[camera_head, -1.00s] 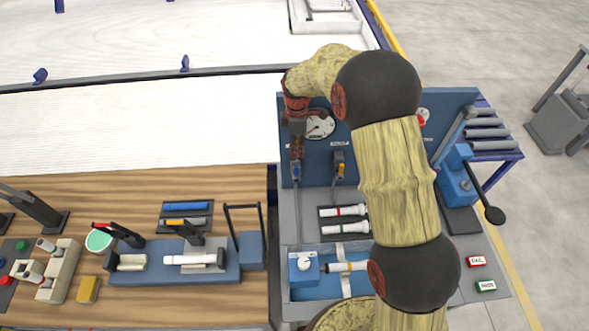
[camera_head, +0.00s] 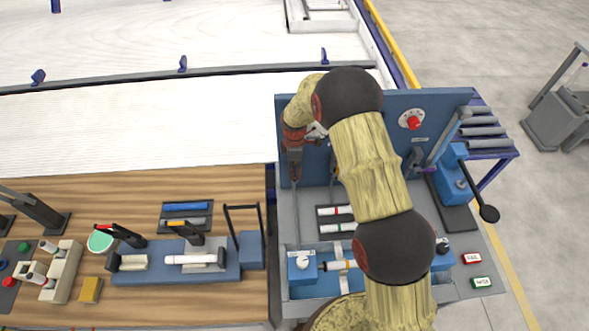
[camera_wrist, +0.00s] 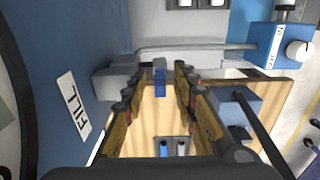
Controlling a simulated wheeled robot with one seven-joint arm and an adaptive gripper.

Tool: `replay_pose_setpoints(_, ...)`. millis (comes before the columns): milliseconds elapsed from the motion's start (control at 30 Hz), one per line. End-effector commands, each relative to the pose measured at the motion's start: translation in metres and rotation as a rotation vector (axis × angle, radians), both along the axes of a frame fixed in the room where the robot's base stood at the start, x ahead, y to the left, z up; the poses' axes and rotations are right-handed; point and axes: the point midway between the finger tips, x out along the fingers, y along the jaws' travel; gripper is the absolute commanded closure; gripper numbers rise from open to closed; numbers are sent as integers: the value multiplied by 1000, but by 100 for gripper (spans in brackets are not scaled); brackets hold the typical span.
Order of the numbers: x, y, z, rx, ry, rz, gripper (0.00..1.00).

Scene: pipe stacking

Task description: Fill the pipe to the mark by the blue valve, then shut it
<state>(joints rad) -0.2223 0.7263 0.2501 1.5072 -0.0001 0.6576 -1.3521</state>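The blue valve handle (camera_wrist: 160,82) shows in the wrist view on a grey pipe fitting beside the FILL label (camera_wrist: 73,103). My gripper (camera_wrist: 159,78) is open, with one finger on each side of the handle and a visible gap to both. In the head view my gripper (camera_head: 295,172) points down in front of the blue panel (camera_head: 455,100) and hides the handle.
A blue block with a white knob (camera_head: 302,262) stands at the trough's left end; it also shows in the wrist view (camera_wrist: 300,48). A red button (camera_head: 414,123) is on the panel. A blue lever unit (camera_head: 455,175) stands right. The wooden bench (camera_head: 190,295) lies left.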

Motion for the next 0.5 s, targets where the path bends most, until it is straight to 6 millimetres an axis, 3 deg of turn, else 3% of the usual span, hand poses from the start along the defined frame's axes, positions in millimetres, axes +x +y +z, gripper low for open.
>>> replay_pose_setpoints(167, 0, 0, 0, 0, 0, 0, 73)
replay_pose_setpoints(500, 0, 0, 0, 0, 0, 0, 92)
